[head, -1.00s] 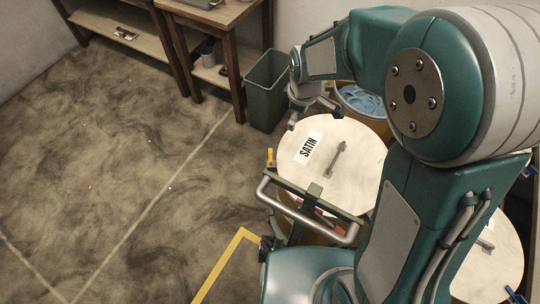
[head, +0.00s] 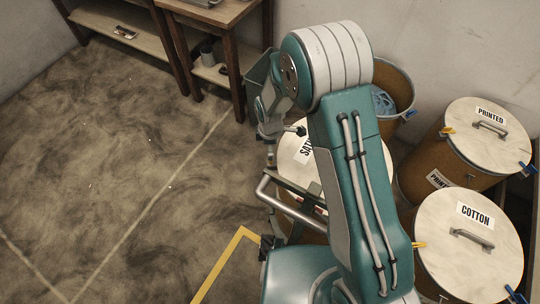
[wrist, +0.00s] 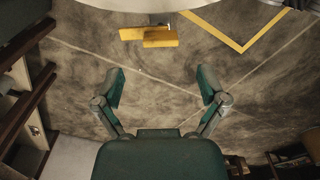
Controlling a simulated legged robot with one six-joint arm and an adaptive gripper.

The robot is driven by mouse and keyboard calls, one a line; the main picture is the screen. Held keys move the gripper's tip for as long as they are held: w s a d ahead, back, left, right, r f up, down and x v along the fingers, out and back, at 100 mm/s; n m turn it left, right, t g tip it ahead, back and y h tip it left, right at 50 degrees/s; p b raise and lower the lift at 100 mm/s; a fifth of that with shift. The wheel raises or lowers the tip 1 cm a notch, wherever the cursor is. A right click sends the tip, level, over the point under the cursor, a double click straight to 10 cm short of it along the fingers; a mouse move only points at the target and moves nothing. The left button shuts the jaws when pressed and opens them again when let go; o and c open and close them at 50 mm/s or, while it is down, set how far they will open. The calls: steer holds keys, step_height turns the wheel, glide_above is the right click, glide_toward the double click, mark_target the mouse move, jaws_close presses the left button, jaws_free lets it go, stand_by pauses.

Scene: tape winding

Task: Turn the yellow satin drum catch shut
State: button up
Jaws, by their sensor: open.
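The satin drum (head: 292,168) has a pale round lid with a "SATIN" label (head: 306,147), and my arm covers its right part. In the wrist view the lid's edge (wrist: 150,6) crosses the top. The yellow catch (wrist: 160,39) sticks out below that edge as two flat yellow pieces. In the head view the catch is hidden or too small to make out beside my gripper (head: 272,138), which hangs at the lid's left rim. In the wrist view my gripper (wrist: 162,88) is open and empty, its fingers apart and short of the catch.
Other lidded drums, printed (head: 488,130) and cotton (head: 470,255), stand at the right, with yellow and blue catches. An open drum (head: 392,85) with blue contents stands behind. A metal handle bar (head: 280,200) lies before the satin drum. Floor at left is clear.

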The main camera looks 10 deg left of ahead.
step_height(320, 180, down, 6)
steer(key=shift+f, duration=0.1)
steer(key=c, duration=1.2)
